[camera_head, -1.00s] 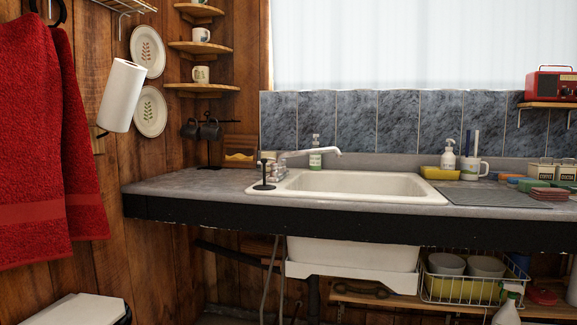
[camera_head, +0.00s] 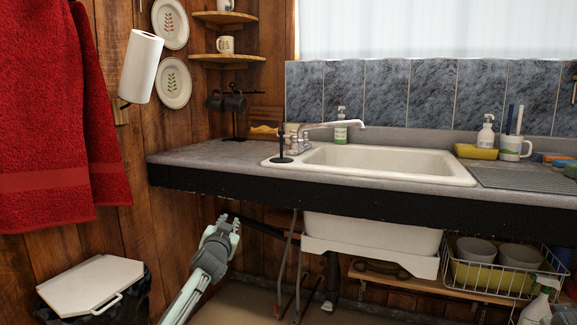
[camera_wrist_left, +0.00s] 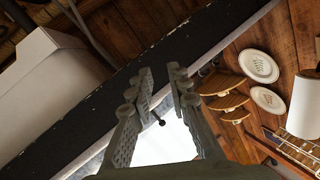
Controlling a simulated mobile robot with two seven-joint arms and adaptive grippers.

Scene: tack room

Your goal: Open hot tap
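The tap (camera_head: 330,126) has a long pale spout reaching over the white sink (camera_head: 385,161). Its small handles (camera_head: 296,142) sit at the left end of the spout, partly hidden by a thin black stand (camera_head: 281,142); I cannot tell which handle is hot. My left gripper (camera_head: 229,221) is below the counter's front edge, left of the sink and well apart from the tap. In the left wrist view the gripper (camera_wrist_left: 160,71) has its fingers apart with nothing held between them. My right gripper is in neither view.
The counter's dark front edge (camera_head: 330,196) lies between my left gripper and the tap. Red towels (camera_head: 60,110) hang at left above a white-lidded bin (camera_head: 92,285). A soap bottle (camera_head: 341,127) stands behind the spout. Pipes hang below the sink.

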